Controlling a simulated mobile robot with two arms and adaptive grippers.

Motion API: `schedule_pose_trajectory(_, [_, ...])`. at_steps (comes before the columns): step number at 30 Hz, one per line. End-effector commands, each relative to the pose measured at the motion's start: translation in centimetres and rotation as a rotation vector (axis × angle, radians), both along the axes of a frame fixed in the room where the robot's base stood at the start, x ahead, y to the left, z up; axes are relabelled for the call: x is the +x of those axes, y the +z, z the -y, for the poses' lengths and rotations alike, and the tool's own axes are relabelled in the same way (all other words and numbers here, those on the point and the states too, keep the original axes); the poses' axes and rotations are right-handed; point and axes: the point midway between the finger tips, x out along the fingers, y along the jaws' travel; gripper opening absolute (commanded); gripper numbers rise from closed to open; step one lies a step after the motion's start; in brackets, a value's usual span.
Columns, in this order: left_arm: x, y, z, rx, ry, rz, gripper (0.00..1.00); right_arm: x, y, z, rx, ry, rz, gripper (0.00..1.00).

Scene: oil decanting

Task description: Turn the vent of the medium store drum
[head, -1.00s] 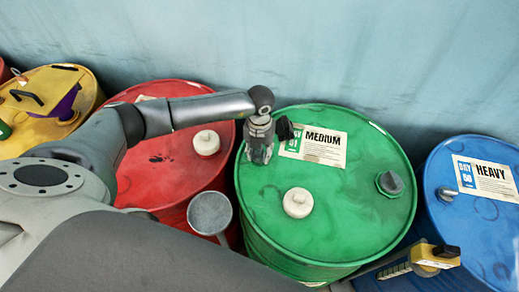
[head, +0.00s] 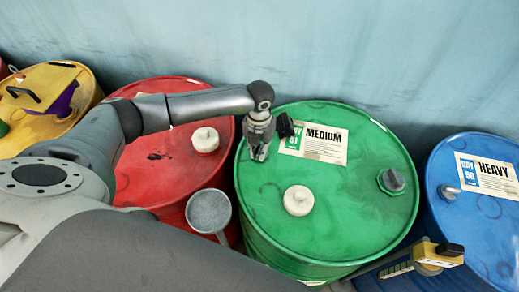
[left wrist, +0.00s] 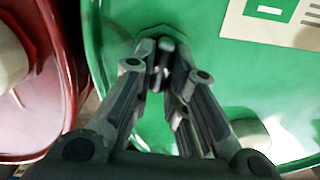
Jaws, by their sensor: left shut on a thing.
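The medium store drum (head: 335,215) is green, with a white MEDIUM label (head: 313,142) on its lid. My left gripper (head: 260,153) points down at the lid's left edge, left of the label. In the left wrist view the gripper (left wrist: 162,62) is shut on a small grey vent (left wrist: 163,72) that stands on the green lid. The fingers hide most of the vent. My right gripper is not in view.
A red drum (head: 150,185) stands to the left and a blue HEAVY drum (head: 475,225) to the right. A grey round funnel-like piece (head: 209,211) is between red and green. A yellow-handled tool (head: 436,255) is at the front right.

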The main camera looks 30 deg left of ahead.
Motion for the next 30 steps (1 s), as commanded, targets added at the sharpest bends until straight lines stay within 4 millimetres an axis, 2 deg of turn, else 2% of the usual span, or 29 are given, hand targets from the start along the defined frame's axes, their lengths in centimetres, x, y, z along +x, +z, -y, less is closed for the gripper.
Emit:
schedule_pose_trajectory(1, [0.1,-0.3,0.0,-0.001,-0.033,0.002,0.0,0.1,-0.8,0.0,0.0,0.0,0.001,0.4])
schedule_pose_trajectory(30, [0.3,-0.5,-0.5,0.001,-0.935,0.006,0.0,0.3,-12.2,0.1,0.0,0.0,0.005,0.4])
